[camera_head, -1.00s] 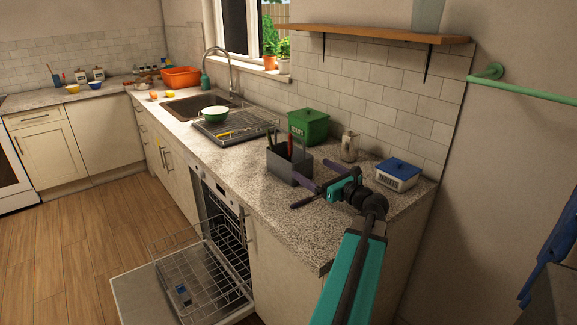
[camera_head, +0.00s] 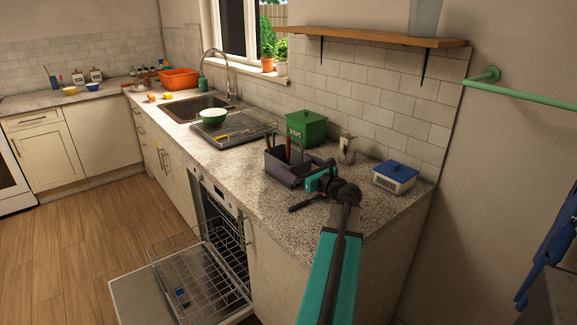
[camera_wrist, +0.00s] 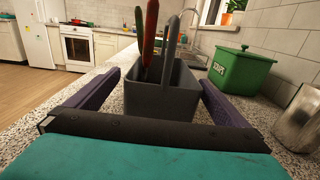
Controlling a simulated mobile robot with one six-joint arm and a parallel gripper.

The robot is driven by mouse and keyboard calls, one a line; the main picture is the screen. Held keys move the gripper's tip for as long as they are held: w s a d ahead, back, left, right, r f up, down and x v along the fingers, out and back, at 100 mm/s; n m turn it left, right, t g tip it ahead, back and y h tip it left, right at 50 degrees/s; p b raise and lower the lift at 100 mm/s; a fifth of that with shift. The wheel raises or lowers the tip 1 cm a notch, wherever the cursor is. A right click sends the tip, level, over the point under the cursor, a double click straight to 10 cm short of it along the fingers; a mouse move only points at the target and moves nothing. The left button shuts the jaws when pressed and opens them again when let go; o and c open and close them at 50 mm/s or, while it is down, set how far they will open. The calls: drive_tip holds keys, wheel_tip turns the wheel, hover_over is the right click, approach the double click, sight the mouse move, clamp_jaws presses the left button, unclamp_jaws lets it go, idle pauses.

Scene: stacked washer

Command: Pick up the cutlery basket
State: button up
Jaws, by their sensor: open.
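The cutlery basket (camera_head: 284,170) is a dark grey open box on the speckled counter. In the wrist view the basket (camera_wrist: 160,100) stands upright, with a grey looped handle and red- and green-handled cutlery (camera_wrist: 149,35) in it. My gripper (camera_wrist: 160,92) is open, with its two purple fingers spread on the left and right sides of the basket's near end. I cannot tell whether the fingers touch it. In the head view my gripper (camera_head: 303,187) reaches the basket from the right and partly hides its lower right side.
A green scraps bin (camera_head: 306,128) stands behind the basket. A metal jar (camera_head: 346,149) and a blue-lidded white box (camera_head: 394,177) stand to the right. The dishwasher door (camera_head: 185,295) is open below.

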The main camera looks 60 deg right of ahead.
drive_tip(key=shift+w+d, duration=0.1)
drive_tip(key=shift+w, duration=0.05)
drive_tip(key=shift+d+p+x, duration=0.1)
drive_tip(key=shift+p+x, duration=0.15)
drive_tip(key=shift+x, duration=0.7)
drive_tip(key=shift+d+p+x, duration=0.15)
drive_tip(key=shift+p+x, duration=0.05)
drive_tip(key=shift+x, duration=0.8)
drive_tip(key=shift+w+f, duration=0.1)
drive_tip(key=shift+w, duration=0.35)
drive_tip(key=c, duration=1.2)
